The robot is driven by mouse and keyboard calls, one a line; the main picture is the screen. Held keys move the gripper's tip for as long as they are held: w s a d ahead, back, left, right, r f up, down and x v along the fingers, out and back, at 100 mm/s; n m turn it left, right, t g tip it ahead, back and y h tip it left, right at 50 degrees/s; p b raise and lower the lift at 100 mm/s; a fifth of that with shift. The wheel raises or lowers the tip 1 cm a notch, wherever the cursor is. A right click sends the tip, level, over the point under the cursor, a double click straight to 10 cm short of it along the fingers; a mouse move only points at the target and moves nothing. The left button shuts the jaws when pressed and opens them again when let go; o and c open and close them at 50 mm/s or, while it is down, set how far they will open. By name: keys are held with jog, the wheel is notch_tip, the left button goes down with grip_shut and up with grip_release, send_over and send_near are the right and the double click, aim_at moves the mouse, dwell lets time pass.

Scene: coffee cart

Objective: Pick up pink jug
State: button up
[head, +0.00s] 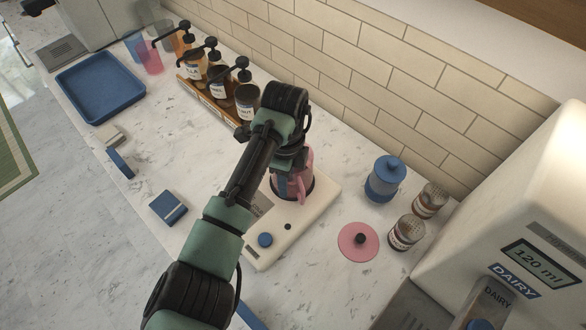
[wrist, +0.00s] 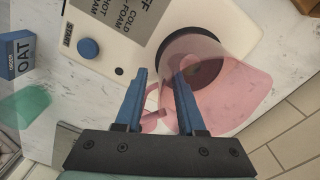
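The pink jug (head: 279,187) stands on the white frother base (head: 322,200), partly hidden by my arm in the head view. In the wrist view the translucent pink jug (wrist: 236,98) fills the right side, with a dark disc visible inside it. My gripper (wrist: 160,73) is open, with its two blue fingers spread apart. Part of the jug's pink handle (wrist: 153,119) shows between the fingers. The right finger overlaps the jug wall in the picture; I cannot tell whether it touches. In the head view the fingers are mostly hidden behind my wrist.
A pink lid (head: 358,241), a blue jug (head: 386,180) and two shakers (head: 406,234) stand right of the base. The dairy dispenser (head: 540,230) is at far right. Pump bottles (head: 218,84) line the wall. A blue tray (head: 100,87) and a blue carton (head: 168,208) lie left.

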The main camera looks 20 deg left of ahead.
jog(key=shift+f, duration=0.2)
grip_shut()
jog(key=shift+r, duration=0.15)
dwell(1.2)
